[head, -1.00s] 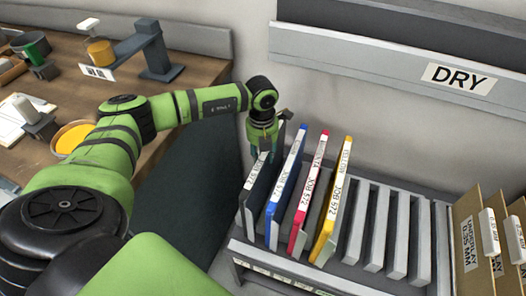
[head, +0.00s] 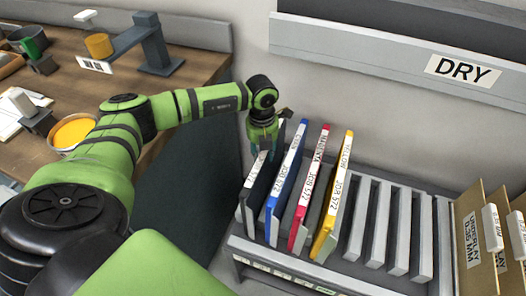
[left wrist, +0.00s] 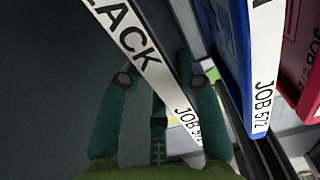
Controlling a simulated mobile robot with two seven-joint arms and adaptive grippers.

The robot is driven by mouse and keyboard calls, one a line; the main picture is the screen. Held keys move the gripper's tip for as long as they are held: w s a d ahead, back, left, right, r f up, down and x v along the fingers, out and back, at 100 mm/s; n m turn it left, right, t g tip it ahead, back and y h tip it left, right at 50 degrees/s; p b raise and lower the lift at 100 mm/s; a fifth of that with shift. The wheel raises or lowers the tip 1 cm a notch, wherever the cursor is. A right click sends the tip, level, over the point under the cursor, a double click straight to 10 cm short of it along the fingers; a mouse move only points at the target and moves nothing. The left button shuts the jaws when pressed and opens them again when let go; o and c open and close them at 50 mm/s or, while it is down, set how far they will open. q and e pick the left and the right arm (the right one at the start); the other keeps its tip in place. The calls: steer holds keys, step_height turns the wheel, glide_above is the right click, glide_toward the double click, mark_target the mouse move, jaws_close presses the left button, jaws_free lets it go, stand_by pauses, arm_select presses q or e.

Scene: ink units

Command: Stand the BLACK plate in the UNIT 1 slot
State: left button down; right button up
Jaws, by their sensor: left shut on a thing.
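The black plate (head: 255,205), with a white label along its edge, stands upright at the left end of the rack, left of the blue plate. My left gripper (head: 263,150) is at its upper edge and shut on it. In the left wrist view the plate's white label (left wrist: 145,50) reads "BLACK" and runs between my teal fingers (left wrist: 160,105). The plate's lower edge is hidden in the rack. The UNIT 1 slot cannot be made out in these frames. My right gripper is not in view.
The blue plate (head: 286,185), magenta plate (head: 308,195) and yellow plate (head: 333,200) stand close to the right. Empty rack slots (head: 385,220) follow, then cardboard underlay folders (head: 470,235). A DRY-labelled ledge (head: 400,62) hangs behind. A cluttered wooden table (head: 190,70) is at left.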

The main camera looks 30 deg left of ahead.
arm_select(q)
steer(key=c, duration=0.8)
jaws_free()
steer(key=shift+f, duration=0.1)
step_height(320, 180, up, 12)
steer(key=shift+r, duration=0.1)
steer(key=shift+a, duration=0.1)
step_height(320, 180, up, 5)
steer(key=p, duration=0.3)
steer(key=shift+s+p, duration=0.1)
steer(key=shift+p, duration=0.25)
